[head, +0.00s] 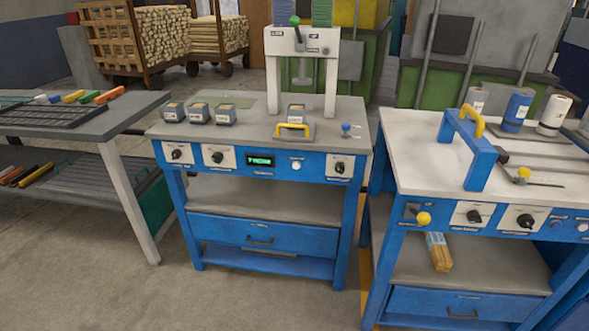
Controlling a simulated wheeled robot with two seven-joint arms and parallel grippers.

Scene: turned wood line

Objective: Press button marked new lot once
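Several buttons show, but their labels are too small to read, so I cannot tell which one is marked new lot. A white round button (295,165) sits on the front panel of the middle blue bench, right of a green-lit display (260,159). On the right bench's front panel a dark blue button (555,223) and a pale button (582,227) sit at the far right. Neither of my grippers is in view.
The middle bench (350,112) carries a white press frame (273,85), several small grey boxes and a yellow-handled plate (293,131). The right bench (410,150) holds a blue frame (482,165) and rolls. A grey table (125,115) stands left. Floor in front is clear.

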